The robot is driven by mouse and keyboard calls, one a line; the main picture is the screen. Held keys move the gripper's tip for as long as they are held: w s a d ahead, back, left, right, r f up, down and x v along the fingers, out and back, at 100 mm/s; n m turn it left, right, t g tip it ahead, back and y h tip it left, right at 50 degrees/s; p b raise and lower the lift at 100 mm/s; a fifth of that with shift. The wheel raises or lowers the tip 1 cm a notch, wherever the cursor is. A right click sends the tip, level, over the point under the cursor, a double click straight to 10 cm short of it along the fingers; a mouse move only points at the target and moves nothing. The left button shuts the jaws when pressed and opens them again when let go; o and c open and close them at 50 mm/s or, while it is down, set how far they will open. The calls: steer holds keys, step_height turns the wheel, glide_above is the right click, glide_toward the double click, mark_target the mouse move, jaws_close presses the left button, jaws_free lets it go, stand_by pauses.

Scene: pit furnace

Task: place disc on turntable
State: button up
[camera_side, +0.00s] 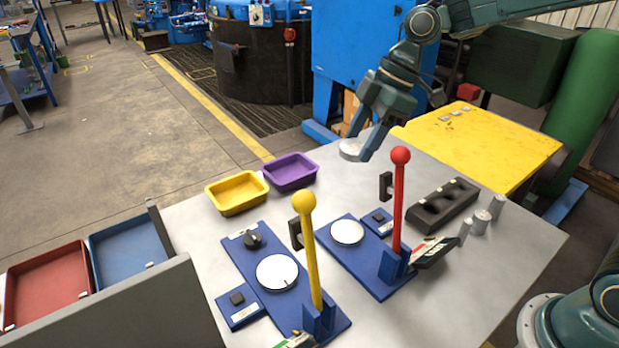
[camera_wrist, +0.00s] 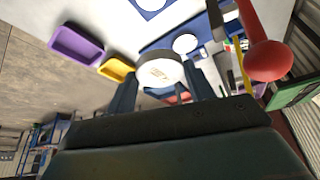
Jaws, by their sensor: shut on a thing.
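My gripper (camera_side: 366,143) is shut on a pale metal disc (camera_side: 351,149), held above the far edge of the table. In the wrist view the disc (camera_wrist: 161,73) sits between the two fingers of my gripper (camera_wrist: 163,80). Two white round turntables lie flat on blue base plates: a near one (camera_side: 277,273) beside the yellow lever and a farther one (camera_side: 347,232) beside the red lever. Both turntable tops look bare. One turntable also shows in the wrist view (camera_wrist: 185,43), beyond the disc. My gripper is up and behind the farther turntable in the side view.
A yellow-knobbed lever (camera_side: 305,203) and a red-knobbed lever (camera_side: 400,157) stand tall beside the turntables. A yellow bin (camera_side: 237,205) and purple bin (camera_side: 291,181) sit at the far left edge. A black holder block (camera_side: 440,210) and metal cylinders (camera_side: 480,222) stand right.

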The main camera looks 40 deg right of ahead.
steer(key=shift+a, duration=0.1)
steer(key=shift+w+a, duration=0.15)
steer(key=shift+a, duration=0.45)
steer(key=a, duration=1.6)
steer(key=shift+a+r+n, duration=0.2)
steer(key=shift+a+n, duration=0.1)
steer(key=shift+n, duration=0.1)
steer(key=shift+f, duration=0.1)
glide_toward(255, 280)
steer(key=shift+s+d+r, duration=0.2)
steer(key=shift+s+d, duration=0.05)
steer(key=shift+d, duration=0.45)
steer(key=shift+f, duration=0.1)
steer(key=shift+f, duration=2.05)
